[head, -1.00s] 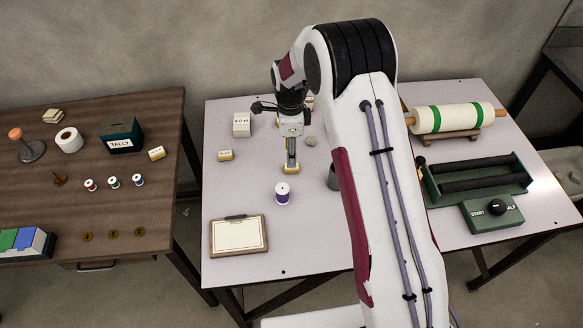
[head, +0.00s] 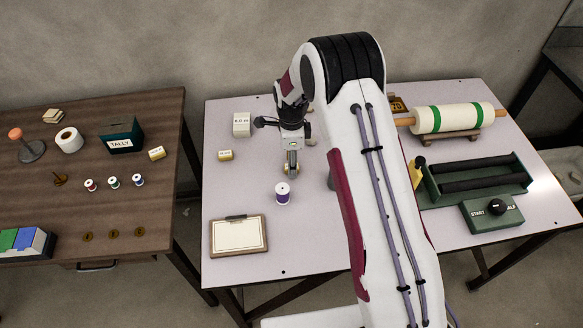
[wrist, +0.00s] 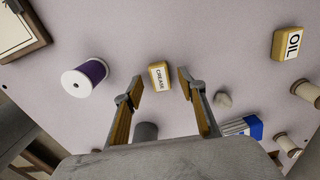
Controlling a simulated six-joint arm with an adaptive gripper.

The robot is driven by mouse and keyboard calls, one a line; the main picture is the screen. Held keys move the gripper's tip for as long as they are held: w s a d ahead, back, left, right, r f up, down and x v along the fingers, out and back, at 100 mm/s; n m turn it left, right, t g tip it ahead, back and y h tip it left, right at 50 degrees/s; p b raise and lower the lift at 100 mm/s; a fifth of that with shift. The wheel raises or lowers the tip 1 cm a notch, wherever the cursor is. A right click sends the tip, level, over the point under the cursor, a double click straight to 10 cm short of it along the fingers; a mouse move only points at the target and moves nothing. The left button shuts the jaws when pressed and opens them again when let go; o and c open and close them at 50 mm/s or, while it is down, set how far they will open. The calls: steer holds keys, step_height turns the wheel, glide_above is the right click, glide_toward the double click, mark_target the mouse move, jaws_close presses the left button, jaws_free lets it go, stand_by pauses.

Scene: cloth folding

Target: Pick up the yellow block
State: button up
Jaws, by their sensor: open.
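A small yellow block with a white label (wrist: 160,76) lies on the pale table in the wrist view. Its label seems to read "CREAM" or similar. My gripper (wrist: 161,84) is open and empty, with one finger on either side of this block in the picture. I cannot tell whether the fingertips are down at the block's height. In the head view my gripper (head: 291,172) covers most of the block, with only yellowish edges around the fingers. A second yellow block, labelled "OIL" (wrist: 287,44), lies apart to the right; it also shows in the head view (head: 225,155).
A purple spool (head: 282,194) stands close in front of my gripper. A clipboard (head: 238,236) lies nearer the front edge. A white box (head: 241,124) stands behind to the left. A dark grey cylinder (wrist: 146,132) is near one finger in the wrist view.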

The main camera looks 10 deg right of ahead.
steer(key=shift+f, duration=0.4)
steer(key=c, duration=1)
steer(key=shift+r, duration=0.1)
steer(key=shift+r, duration=4.95)
steer(key=shift+n, duration=0.3)
